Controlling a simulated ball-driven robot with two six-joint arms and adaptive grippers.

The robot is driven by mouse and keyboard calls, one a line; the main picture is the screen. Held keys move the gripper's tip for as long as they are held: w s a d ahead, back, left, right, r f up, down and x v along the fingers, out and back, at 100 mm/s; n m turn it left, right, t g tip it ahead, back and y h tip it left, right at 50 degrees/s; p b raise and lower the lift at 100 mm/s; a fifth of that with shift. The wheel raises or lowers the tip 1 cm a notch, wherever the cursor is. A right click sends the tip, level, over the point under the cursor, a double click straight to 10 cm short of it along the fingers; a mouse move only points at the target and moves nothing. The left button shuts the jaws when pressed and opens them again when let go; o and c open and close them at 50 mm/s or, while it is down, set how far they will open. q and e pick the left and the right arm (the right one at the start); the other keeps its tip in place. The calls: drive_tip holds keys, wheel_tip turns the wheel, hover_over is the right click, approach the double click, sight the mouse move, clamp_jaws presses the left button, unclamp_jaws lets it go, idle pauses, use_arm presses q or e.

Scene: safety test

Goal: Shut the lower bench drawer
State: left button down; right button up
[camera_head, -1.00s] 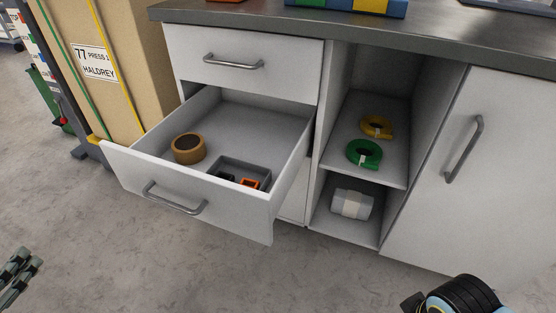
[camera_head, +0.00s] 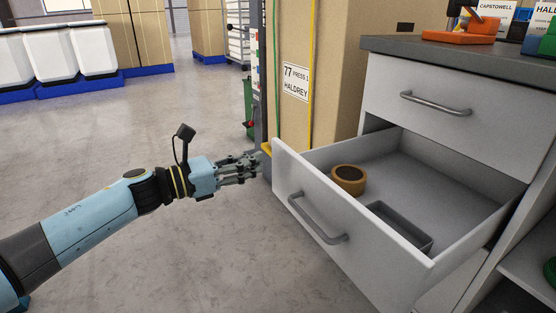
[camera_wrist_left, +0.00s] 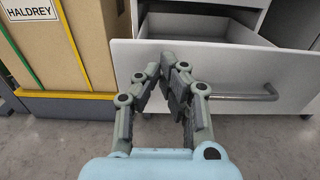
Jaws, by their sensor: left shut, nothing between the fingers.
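The lower bench drawer (camera_head: 345,235) is pulled out. A metal bar handle (camera_head: 316,220) is on its white front. Inside lie a roll of brown tape (camera_head: 348,179) and a grey tray (camera_head: 400,227). My left gripper (camera_head: 258,165) is shut and empty, to the left of the drawer front near its left end. In the left wrist view the closed fingers (camera_wrist_left: 172,62) point at the drawer front (camera_wrist_left: 225,70), left of the handle (camera_wrist_left: 235,97); I cannot tell whether they touch it. My right gripper is not in view.
The upper drawer (camera_head: 440,105) is shut under the grey worktop (camera_head: 465,65). Tall cardboard boxes (camera_head: 325,60) on a pallet stand behind the drawer's left end. White bins (camera_head: 50,55) are far left. Open floor lies left of the drawer.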

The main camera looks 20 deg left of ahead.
sight(287, 153)
use_arm(q)
drive_tip(key=x, duration=0.4)
drive_tip(key=shift+w+d+b, duration=0.2)
drive_tip(key=shift+d+b, duration=0.05)
drive_tip(key=shift+b, duration=0.05)
drive_tip(key=shift+w+d, duration=0.4)
drive_tip(key=shift+w, duration=0.15)
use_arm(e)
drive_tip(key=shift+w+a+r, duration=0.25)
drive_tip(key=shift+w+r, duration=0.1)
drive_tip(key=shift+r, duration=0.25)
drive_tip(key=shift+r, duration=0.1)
